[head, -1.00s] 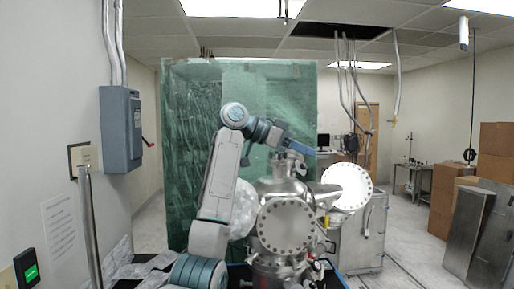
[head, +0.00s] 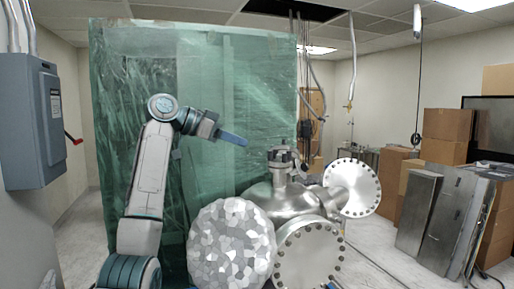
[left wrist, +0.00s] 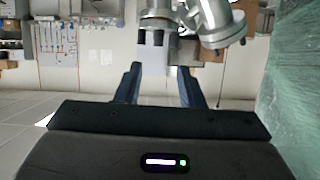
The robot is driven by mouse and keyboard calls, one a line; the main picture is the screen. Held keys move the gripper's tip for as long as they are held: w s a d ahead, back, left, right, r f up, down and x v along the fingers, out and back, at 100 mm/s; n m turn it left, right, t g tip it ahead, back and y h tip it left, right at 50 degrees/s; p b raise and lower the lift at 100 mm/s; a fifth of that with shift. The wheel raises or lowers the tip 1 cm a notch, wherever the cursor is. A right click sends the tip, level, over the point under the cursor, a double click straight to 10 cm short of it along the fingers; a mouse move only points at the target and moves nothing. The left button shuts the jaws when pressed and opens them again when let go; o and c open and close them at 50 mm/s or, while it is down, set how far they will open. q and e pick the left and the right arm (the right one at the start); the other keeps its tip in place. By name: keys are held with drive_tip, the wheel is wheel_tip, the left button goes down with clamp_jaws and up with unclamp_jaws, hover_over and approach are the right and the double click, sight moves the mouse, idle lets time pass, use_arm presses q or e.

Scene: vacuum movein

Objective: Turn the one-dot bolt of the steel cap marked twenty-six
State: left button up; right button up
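A steel vacuum chamber (head: 262,197) stands at lower middle in the head view. A round bolted steel cap (head: 307,256) faces me at its front, and a second bolted cap (head: 352,188) is on its right arm. A small port (head: 280,157) tops the chamber. No number or dot marks are legible. My left gripper (head: 234,138) is raised left of the port, apart from it. In the left wrist view its two fingers (left wrist: 161,82) are spread with nothing between them; steel chamber parts (left wrist: 215,18) show beyond. My right gripper is not in view.
A faceted silvery round object (head: 231,245) is left of the front cap. A green wrapped panel (head: 130,100) stands behind. A grey electrical box (head: 35,120) is on the left wall. Boxes (head: 447,124) and metal panels (head: 440,215) stand at right, with open floor before them.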

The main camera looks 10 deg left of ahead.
sight(270, 156)
use_arm(q)
drive_tip(key=p+x, duration=0.4)
drive_tip(key=x, duration=0.5)
drive_tip(key=shift+d+p, duration=0.25)
drive_tip(key=shift+p, duration=0.1)
drive_tip(key=c, duration=0.7)
clamp_jaws()
